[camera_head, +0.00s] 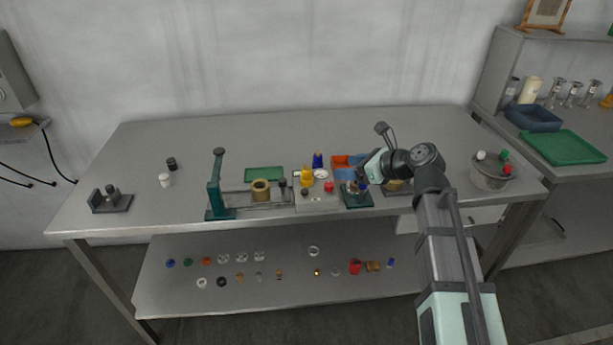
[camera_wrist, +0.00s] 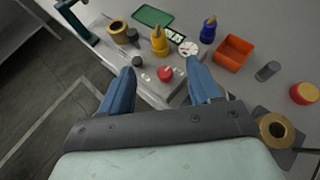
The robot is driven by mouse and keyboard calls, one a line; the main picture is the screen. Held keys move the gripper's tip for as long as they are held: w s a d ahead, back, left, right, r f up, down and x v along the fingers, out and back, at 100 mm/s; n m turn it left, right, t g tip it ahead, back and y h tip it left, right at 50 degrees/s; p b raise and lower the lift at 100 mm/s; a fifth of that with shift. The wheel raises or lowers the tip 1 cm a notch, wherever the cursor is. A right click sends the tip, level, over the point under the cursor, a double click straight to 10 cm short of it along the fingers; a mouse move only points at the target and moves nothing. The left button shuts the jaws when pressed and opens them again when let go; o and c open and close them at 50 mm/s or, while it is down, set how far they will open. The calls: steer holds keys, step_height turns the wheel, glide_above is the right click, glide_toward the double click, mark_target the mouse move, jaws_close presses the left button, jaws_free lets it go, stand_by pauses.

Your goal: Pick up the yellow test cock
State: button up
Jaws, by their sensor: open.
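The yellow test cock (camera_head: 306,178) stands upright near the middle of the table, beside a blue one of similar shape (camera_head: 318,160). In the wrist view the yellow test cock (camera_wrist: 159,41) is beyond my fingertips, roughly between them in line. My gripper (camera_wrist: 166,68) is open and empty, its two blue fingers apart. In the head view my gripper (camera_head: 369,178) is over the table to the right of the yellow test cock. The yellow test cock's base is partly hard to make out.
A grey box with a red knob (camera_wrist: 165,73) and a dark knob lies between my fingers and the yellow test cock. An orange bin (camera_wrist: 234,55) stands to the right. A brass ring (camera_head: 261,190) and a green tray (camera_head: 264,174) are to the left. The table's back is clear.

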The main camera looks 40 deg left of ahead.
glide_toward(309, 170)
steer(key=a+f, duration=0.1)
steer(key=w+a+f, duration=0.1)
steer(key=a, duration=0.1)
steer(key=shift+w, duration=0.1)
steer(key=shift+s+x, duration=0.2)
steer(key=shift+x, duration=2.85)
steer(key=shift+d, duration=0.1)
steer(key=shift+c, duration=0.3)
jaws_close()
steer(key=shift+r, duration=0.1)
